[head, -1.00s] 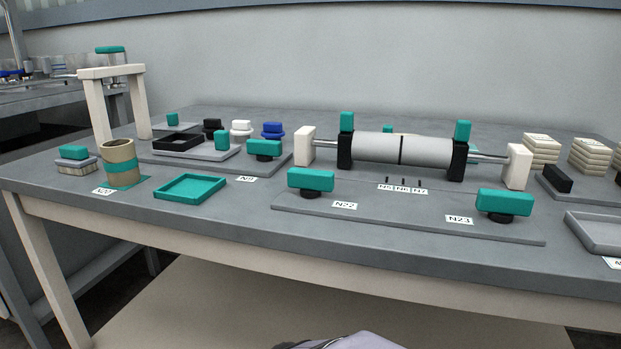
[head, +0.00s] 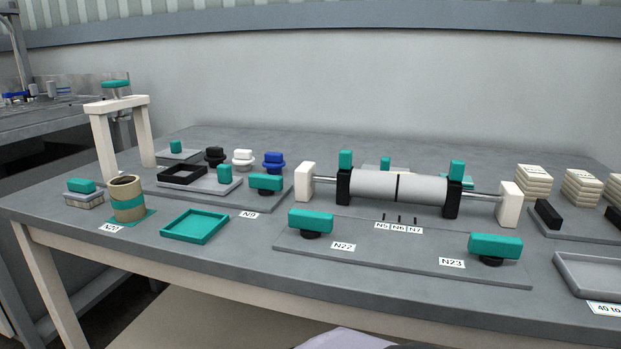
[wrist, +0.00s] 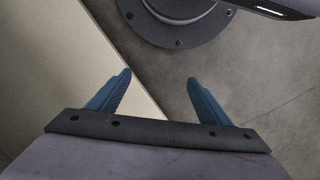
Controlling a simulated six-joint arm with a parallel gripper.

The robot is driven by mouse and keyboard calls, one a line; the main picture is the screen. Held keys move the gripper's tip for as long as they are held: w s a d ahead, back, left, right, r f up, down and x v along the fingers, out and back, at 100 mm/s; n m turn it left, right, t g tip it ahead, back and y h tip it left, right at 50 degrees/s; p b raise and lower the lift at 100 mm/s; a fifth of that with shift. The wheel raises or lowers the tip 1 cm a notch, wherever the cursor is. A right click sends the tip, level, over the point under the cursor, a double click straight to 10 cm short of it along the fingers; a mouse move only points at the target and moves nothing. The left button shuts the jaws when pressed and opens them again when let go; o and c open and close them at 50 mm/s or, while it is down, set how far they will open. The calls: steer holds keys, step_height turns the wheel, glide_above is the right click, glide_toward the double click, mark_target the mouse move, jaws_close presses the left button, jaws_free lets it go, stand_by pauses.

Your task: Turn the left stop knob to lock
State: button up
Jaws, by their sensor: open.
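Two teal-topped knobs on black bases stand on a low grey plate (head: 400,262) at the table's front, in the head view. The left stop knob (head: 311,220) is beside the label N22, its bar lying roughly along the plate's length. The right knob (head: 496,246) is beside the label N23, its bar turned much the same way. My gripper (wrist: 160,78) shows in the wrist view with its two blue fingers apart and nothing between them. It points down at the floor, away from the knobs. The fingers do not show in the head view.
Behind the plate a grey roll (head: 398,186) sits on a shaft between white supports. A teal tray (head: 195,226) and a brown cardboard tube (head: 127,198) stand to the left. Cream stacks (head: 534,185) and a grey tray (head: 590,280) are at the right.

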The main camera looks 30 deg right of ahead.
step_height(320, 180, up, 16)
steer(key=s+n+g+h+p, duration=0.2)
steer(key=g+p, duration=0.1)
steer(key=p, duration=1.5)
steer(key=w+a+r+m+t+y+p, duration=0.1)
steer(key=w+a+r+m+y+p, duration=0.25)
steer(key=a+r+p, duration=0.5)
steer(key=w+a+r+m+y+p, duration=0.2)
steer(key=w+a+r+p, duration=0.3)
steer(key=a+r+p, duration=0.4)
step_height(320, 180, up, 19)
steer(key=m+t+h+p, duration=0.3)
steer(key=m+p, duration=0.3)
steer(key=p, duration=1.1)
glide_above(310, 213)
steer(key=shift+d+r, duration=0.15)
steer(key=shift+f+p, duration=0.45)
steer(key=shift+f, duration=3.2)
